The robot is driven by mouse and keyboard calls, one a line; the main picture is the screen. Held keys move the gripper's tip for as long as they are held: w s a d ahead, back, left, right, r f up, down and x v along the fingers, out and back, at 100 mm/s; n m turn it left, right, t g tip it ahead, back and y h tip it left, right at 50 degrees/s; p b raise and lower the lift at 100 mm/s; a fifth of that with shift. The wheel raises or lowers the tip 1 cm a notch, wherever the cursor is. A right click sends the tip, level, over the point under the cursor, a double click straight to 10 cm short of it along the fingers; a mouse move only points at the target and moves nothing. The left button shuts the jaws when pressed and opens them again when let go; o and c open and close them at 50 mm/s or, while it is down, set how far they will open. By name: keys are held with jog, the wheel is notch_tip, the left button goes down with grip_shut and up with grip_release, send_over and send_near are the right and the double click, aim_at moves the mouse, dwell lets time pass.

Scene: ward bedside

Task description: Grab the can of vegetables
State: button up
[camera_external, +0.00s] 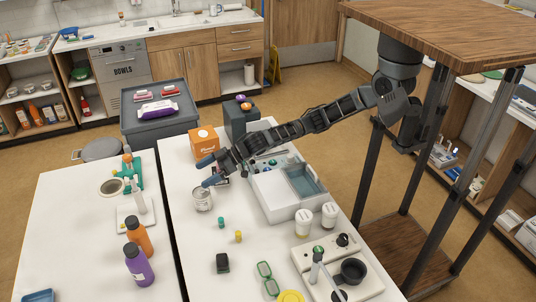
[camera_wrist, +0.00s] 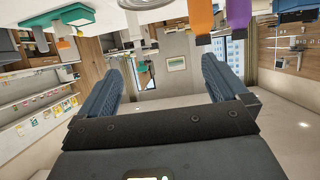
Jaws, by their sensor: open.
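A small silvery can with a pale label (camera_external: 203,200) stands upright on the white table, near its left edge. It looks like the can of vegetables, but its label is too small to read. My gripper (camera_external: 207,171) is open and empty. Its blue fingers are above and just behind the can in the external view, apart from it. In the wrist view the two fingers (camera_wrist: 162,78) are spread wide with nothing between them. I cannot make out the can in the wrist view.
An orange box (camera_external: 205,143) stands behind my gripper. A grey-white tray unit (camera_external: 272,205) lies to the right under my arm. Small green and yellow items (camera_external: 221,222) stand in front of the can. Orange and purple bottles (camera_external: 139,238) stand on the left table, across a narrow gap.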

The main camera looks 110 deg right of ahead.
aim_at(208, 190)
notch_tip(208, 190, down, 7)
jog(key=b, duration=0.4)
jog(key=shift+b, duration=0.35)
jog(key=shift+f+b, duration=0.5)
jog(key=shift+f, duration=0.1)
jog(key=b+x, duration=0.2)
jog(key=x, duration=0.2)
jog(key=shift+a+r, duration=0.1)
jog(key=shift+w, duration=0.5)
jog(key=shift+c, duration=0.3)
jog(key=shift+r, duration=0.1)
jog(key=c, duration=1.2)
